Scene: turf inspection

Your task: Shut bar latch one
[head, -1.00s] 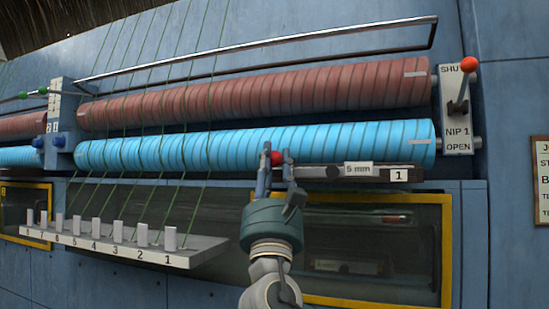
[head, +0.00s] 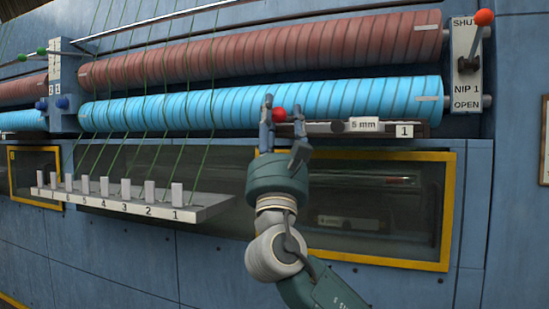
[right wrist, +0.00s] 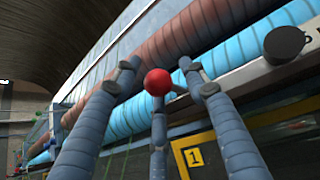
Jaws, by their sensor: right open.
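Bar latch one is a dark horizontal bar (head: 322,128) under the blue roller, with a "5 mm" label and a "1" plate (head: 405,130). A red ball knob (head: 279,114) is at its left end. My right gripper (head: 284,120) is open, its fingers on either side of the red knob. In the right wrist view, the red knob (right wrist: 158,82) sits among the fingers of my right gripper (right wrist: 160,90). I cannot tell whether any finger touches it. My left gripper is not in view.
The blue roller (head: 350,101) and the brown roller (head: 300,45) run just above the bar. The NIP 1 lever (head: 475,40) stands at the right. A numbered shelf with white blocks (head: 110,203) juts out at the lower left.

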